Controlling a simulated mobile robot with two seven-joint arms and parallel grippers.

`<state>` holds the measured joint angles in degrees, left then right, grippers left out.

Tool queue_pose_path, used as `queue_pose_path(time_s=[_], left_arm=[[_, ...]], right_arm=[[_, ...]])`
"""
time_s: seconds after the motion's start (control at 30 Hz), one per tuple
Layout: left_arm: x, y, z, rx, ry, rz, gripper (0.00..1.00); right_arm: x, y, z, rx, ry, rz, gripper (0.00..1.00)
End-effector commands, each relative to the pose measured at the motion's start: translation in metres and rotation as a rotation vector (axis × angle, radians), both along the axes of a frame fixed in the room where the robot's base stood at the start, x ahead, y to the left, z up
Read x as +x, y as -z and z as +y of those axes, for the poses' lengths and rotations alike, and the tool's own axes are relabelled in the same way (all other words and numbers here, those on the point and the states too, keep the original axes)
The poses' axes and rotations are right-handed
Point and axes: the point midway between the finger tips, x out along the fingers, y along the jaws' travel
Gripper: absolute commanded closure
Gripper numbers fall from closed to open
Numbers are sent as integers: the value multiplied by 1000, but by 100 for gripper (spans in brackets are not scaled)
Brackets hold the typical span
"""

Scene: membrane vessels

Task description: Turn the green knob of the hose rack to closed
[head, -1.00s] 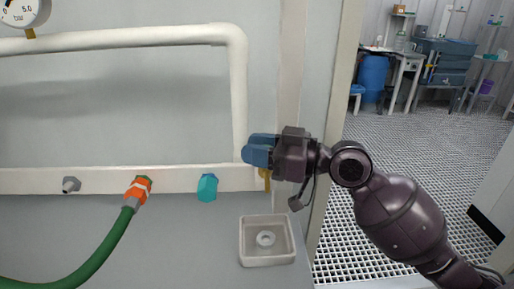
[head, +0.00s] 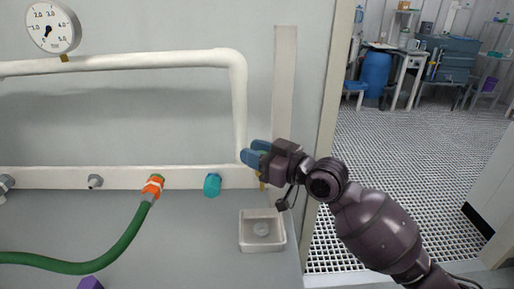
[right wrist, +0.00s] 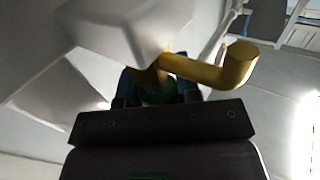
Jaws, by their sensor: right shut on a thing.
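My right gripper (head: 256,155) is at the right end of the hose rack's white rail (head: 120,178), beside the lower end of the upright white pipe. Its blue fingers are shut on the green knob, which the fingers mostly hide in the head view. In the right wrist view a dark green part of the knob (right wrist: 157,97) shows between the fingers. A brass valve body with a bent spout (right wrist: 205,70) is just beyond it. I cannot read the knob's angle clearly. My left gripper is not in view.
A green hose (head: 125,240) hangs from an orange coupling (head: 153,187). Beside it are a teal cap (head: 212,185) and a grey nozzle (head: 95,181). A white tray (head: 243,243) with a ring sits below the gripper. A gauge (head: 52,27) is upper left. Open floor lies right.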

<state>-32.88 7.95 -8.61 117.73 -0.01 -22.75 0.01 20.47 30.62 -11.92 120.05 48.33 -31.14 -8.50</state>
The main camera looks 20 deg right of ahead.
Motion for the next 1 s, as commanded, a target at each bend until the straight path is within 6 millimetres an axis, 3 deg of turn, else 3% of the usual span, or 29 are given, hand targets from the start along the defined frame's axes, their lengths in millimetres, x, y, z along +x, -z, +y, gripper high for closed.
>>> queue_pose_path(time_s=[0.33, 0.37, 0.5, 0.83, 1.0], left_arm=[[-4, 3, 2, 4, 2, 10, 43], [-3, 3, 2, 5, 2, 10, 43], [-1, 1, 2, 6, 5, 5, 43], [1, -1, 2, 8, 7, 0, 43], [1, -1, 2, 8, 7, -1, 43]], right_arm=[[0, -2, -1, 3, 7, -7, 92], [0, -2, -1, 2, 7, -6, 66], [0, -1, 0, 2, 6, -5, 44], [-1, 0, -2, 0, 6, -2, 43], [-15, 0, -13, -2, 8, -3, 43]])
